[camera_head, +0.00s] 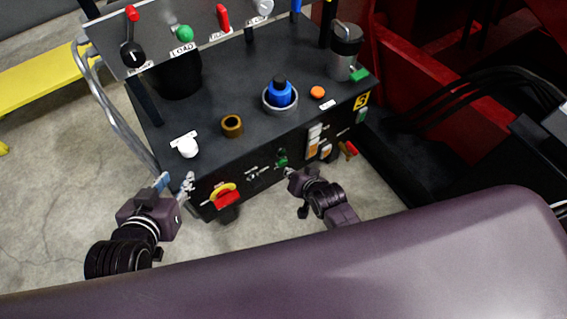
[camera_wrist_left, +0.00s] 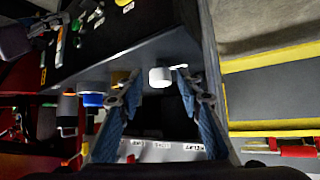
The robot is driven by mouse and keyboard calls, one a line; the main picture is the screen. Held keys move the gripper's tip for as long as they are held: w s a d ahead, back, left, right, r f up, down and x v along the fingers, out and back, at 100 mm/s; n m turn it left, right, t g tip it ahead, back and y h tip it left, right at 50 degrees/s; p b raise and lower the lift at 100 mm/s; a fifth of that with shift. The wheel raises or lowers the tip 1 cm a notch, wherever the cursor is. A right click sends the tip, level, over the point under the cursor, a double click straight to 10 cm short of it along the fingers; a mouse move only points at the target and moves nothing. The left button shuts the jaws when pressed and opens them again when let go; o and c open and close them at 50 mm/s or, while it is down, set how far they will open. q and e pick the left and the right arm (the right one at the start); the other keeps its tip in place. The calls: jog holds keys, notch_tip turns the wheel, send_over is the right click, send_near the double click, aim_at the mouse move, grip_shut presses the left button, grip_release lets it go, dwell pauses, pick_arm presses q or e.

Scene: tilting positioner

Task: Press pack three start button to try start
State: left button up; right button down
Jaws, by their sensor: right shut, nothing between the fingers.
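The black control console (camera_head: 215,95) stands in the middle of the head view, with a yellow "3" label (camera_head: 361,100) at its front right corner. A green button (camera_head: 282,160) is on the front face, and another green control (camera_head: 361,116) sits below the "3" label. I cannot read which is the pack three start button. My right gripper (camera_head: 289,173) is shut and empty, its tip just below the first green button; contact cannot be told. My left gripper (camera_head: 174,184) is open and empty off the console's left front corner; its blue fingers show in the left wrist view (camera_wrist_left: 158,112).
The top carries a white knob (camera_head: 188,148), a brown ring (camera_head: 232,126), a blue knob (camera_head: 280,94) and an orange button (camera_head: 317,92). A red and yellow emergency stop (camera_head: 226,196) is on the front. A metal rail (camera_head: 110,115) runs along the left side.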

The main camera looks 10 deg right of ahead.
dwell(0.5)
pick_arm(q)
jog(key=shift+s+a+f+g, duration=0.2)
jog(key=shift+s+f+g, duration=0.15)
jog(key=shift+s+f, duration=0.2)
jog(key=shift+s+a+f+g, duration=0.15)
jog(key=shift+s+f+g, duration=0.25)
jog(key=shift+s, duration=0.25)
pick_arm(e)
jog(key=shift+w+a, duration=0.15)
jog(key=shift+w, duration=0.25)
pick_arm(q)
jog(key=shift+w+r, duration=0.15)
pick_arm(e)
jog(key=shift+w, duration=0.15)
